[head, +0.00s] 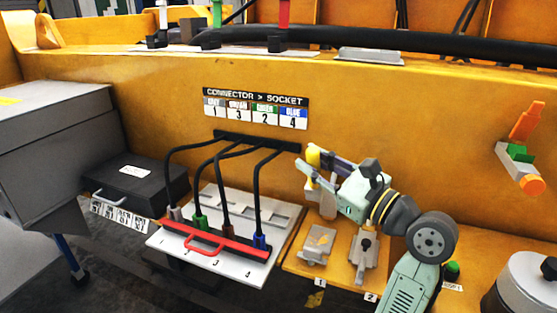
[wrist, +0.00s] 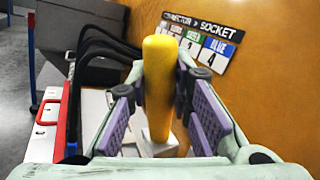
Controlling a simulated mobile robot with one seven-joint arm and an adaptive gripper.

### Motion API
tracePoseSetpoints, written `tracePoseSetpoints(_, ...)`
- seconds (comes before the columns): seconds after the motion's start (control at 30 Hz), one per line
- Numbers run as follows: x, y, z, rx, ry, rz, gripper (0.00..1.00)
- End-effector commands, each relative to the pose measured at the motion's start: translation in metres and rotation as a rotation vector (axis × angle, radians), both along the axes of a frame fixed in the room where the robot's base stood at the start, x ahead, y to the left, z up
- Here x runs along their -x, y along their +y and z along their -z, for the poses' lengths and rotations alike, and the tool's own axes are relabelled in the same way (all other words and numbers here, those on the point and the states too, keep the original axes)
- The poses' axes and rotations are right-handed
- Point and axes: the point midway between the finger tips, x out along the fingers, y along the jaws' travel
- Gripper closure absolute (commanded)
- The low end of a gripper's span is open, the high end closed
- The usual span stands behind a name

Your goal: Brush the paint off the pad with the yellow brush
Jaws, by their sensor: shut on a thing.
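My gripper (head: 320,172) is shut on the yellow brush, whose yellow handle (wrist: 158,85) stands between the purple finger pads in the wrist view. In the head view only a bit of yellow (head: 313,156) shows at the fingers. The bristle end is hidden.
A second metal fixture (head: 364,250) with a black knob stands by label 2. Left of it is a white board (head: 262,270) with a red-handled bar and several black cables. A black case (head: 135,185) lies further left. An orange-and-green valve (head: 520,150) sticks out at right.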

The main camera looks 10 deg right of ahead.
Motion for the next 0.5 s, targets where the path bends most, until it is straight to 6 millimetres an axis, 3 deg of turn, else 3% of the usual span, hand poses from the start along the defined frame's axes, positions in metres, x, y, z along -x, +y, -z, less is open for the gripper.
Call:
tracePoseSetpoints(0.27,0.007,-0.010,0.007,0.002,0.002,0.019,1.00)
tracePoseSetpoints(0.5,0.007,-0.010,0.031,0.002,0.001,0.019,1.00)
